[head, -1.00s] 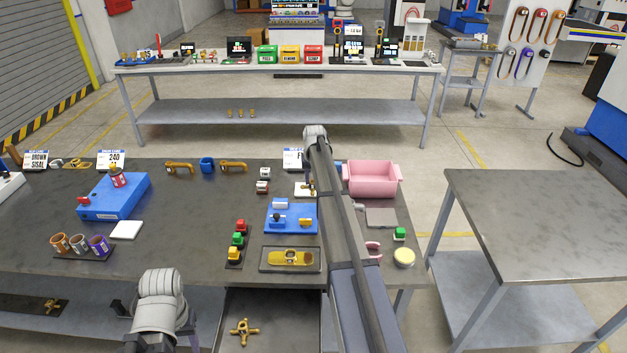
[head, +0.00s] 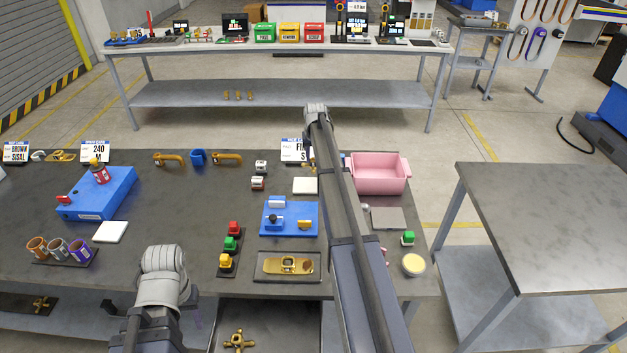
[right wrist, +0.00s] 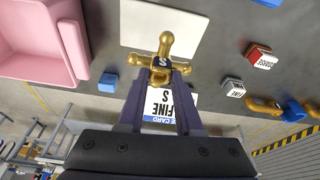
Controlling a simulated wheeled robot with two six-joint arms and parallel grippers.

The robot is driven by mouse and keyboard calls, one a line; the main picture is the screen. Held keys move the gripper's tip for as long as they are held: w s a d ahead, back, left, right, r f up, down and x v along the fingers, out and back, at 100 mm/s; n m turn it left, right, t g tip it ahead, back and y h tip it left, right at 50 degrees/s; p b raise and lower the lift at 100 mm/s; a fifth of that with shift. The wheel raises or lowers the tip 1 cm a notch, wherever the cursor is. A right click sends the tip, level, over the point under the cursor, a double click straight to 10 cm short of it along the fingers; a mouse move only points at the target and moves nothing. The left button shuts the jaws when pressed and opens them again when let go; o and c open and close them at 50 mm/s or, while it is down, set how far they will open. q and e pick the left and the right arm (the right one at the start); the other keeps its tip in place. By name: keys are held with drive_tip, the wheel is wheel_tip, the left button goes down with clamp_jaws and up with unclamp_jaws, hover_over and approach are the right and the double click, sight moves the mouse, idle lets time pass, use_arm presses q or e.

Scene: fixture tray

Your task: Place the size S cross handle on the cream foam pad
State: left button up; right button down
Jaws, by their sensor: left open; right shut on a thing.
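The size S cross handle (right wrist: 163,62) is brass with a dark hub marked S. My right gripper (right wrist: 160,74) is shut on it in the right wrist view. The cream foam pad (right wrist: 165,22) is a pale square there; one handle arm overlaps its edge in the picture. In the head view the pad (head: 305,186) lies left of my right arm, and the handle (head: 312,166) shows in part beyond it, in front of the card. I cannot tell its height. My left gripper (head: 112,306) is open at the bench's front edge, mostly hidden by its arm.
A pink bin (head: 378,174) stands right of my right arm. A "FINE S" card (head: 294,150) stands behind the pad. A blue fixture (head: 290,217) is in front of it. Small labelled blocks (right wrist: 232,83) lie beside it. Another brass cross handle (head: 238,341) lies in the open drawer.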

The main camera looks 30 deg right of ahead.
sight(314, 169)
drive_tip(key=shift+f+b, duration=3.9)
drive_tip(key=shift+f, duration=0.5)
drive_tip(key=shift+r, duration=0.15)
drive_tip(key=c, duration=0.6)
unclamp_jaws()
drive_tip(key=p+v, duration=1.2)
drive_tip(key=shift+r, duration=0.1)
drive_tip(key=shift+w, duration=0.1)
